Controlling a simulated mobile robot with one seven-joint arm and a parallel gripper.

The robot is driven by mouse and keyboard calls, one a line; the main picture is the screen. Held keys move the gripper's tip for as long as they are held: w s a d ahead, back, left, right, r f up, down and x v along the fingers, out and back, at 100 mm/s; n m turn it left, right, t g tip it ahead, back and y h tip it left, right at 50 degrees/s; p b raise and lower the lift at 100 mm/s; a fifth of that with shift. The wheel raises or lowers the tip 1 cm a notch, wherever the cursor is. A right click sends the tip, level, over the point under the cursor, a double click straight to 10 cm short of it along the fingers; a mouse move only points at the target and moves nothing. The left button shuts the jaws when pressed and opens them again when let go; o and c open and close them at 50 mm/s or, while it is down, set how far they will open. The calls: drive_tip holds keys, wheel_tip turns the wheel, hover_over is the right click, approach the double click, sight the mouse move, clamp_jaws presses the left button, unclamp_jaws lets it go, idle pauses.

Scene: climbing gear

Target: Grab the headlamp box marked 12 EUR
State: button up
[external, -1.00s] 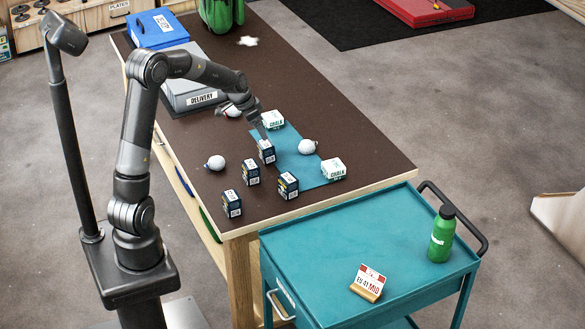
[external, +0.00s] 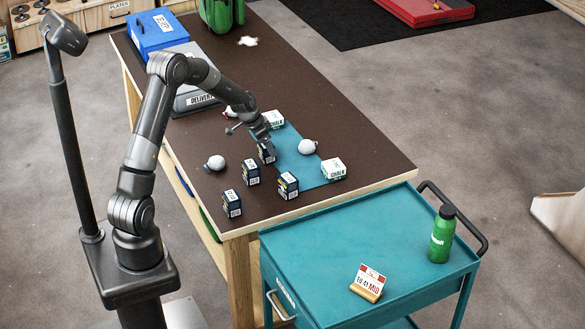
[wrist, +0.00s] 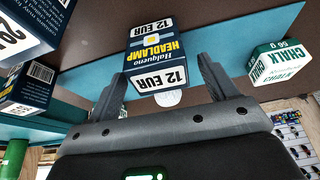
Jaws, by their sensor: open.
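The headlamp box marked 12 EUR (wrist: 156,52) is dark blue with white price labels and yellow HEADLAMP lettering. In the wrist view it stands between the two fingers of my gripper (wrist: 160,82), which is open with a gap visible on each side of the box. In the external view my gripper (external: 264,140) points down over this box (external: 268,157), at the left edge of the teal mat (external: 292,143), and partly hides it. Similar dark boxes stand nearby: one (external: 251,172), another (external: 288,186) and a third (external: 232,204). Their prices are too small to read there.
White-and-green chalk boxes stand behind (external: 274,119) and to the right (external: 333,169). Round white items lie on the mat (external: 308,147) and to the left (external: 215,163). A teal cart (external: 330,250) carries a green bottle (external: 442,235) and a sign (external: 368,282). The table's right side is clear.

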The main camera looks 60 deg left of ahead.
drive_tip(key=shift+x, duration=1.1)
drive_tip(key=shift+c, duration=0.6)
drive_tip(key=c, duration=1)
drive_tip(key=shift+r, duration=0.1)
